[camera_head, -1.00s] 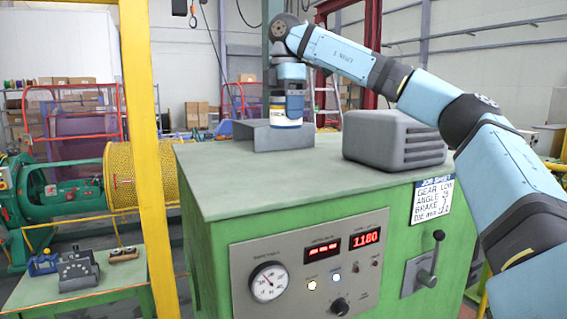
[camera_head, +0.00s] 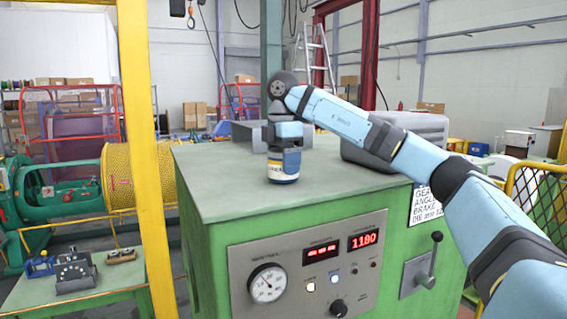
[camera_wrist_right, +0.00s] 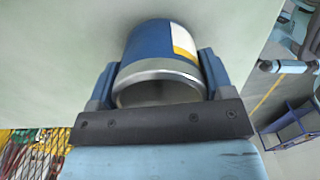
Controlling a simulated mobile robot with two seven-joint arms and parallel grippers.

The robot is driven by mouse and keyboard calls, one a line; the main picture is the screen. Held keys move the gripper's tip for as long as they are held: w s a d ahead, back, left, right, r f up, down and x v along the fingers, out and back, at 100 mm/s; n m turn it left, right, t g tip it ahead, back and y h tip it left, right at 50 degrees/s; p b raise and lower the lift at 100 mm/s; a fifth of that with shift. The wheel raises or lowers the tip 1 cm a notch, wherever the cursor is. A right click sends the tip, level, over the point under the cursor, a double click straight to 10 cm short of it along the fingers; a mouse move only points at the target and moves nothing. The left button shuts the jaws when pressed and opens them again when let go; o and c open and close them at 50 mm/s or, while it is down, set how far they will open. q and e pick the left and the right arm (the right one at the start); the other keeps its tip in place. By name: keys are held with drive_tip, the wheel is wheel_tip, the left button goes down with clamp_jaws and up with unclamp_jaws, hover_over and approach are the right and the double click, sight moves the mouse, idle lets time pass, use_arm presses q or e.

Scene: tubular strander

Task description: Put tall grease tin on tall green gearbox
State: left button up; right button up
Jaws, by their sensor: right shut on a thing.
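The tall grease tin (camera_head: 284,170), blue with a white and yellow label, is in my right gripper (camera_head: 284,154). The tin is upright, at or just above the top of the tall green gearbox (camera_head: 225,188), near its front left part; I cannot tell whether it touches. In the right wrist view the tin (camera_wrist_right: 160,50) sits between the two fingers of the right gripper (camera_wrist_right: 160,82), which close on its sides. The pale green top (camera_wrist_right: 60,60) shows around it. My left gripper is not in view.
A grey channel-shaped piece (camera_head: 243,133) and a grey ribbed housing (camera_head: 415,125) stand at the back of the gearbox top. The front panel (camera_head: 310,270) has a gauge and displays. A yellow post (camera_head: 148,150) rises at the left. The front of the top is clear.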

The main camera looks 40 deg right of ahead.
drive_tip(key=shift+f, duration=0.25)
drive_tip(key=o, duration=1.1)
drive_tip(key=shift+f, duration=0.1)
drive_tip(key=shift+r, duration=6.2)
drive_tip(key=shift+f, duration=0.1)
